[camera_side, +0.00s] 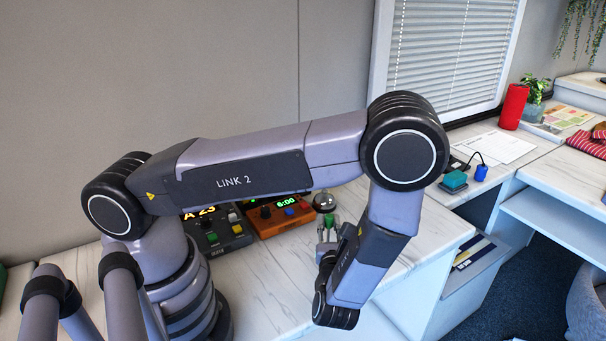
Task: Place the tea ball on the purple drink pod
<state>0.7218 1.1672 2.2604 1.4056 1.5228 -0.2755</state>
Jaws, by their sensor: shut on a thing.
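My gripper (328,236) is low over the white marble-look worktop, right of the orange device. Its fingers are shut on a small green thing (329,221), too small in this view to identify. A shiny silver ball (324,201), which looks like the tea ball, shows just beyond the fingertips. I cannot tell whether the gripper touches it. I cannot make out a purple drink pod; my arm covers part of the worktop.
An orange device (278,215) reading 6:00 and a dark button box (215,232) stand left of the gripper. A teal block (454,180), a blue item (481,173) with a cable, paper sheets (495,147) and a red cylinder (513,107) are on the right. The worktop's front right is clear.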

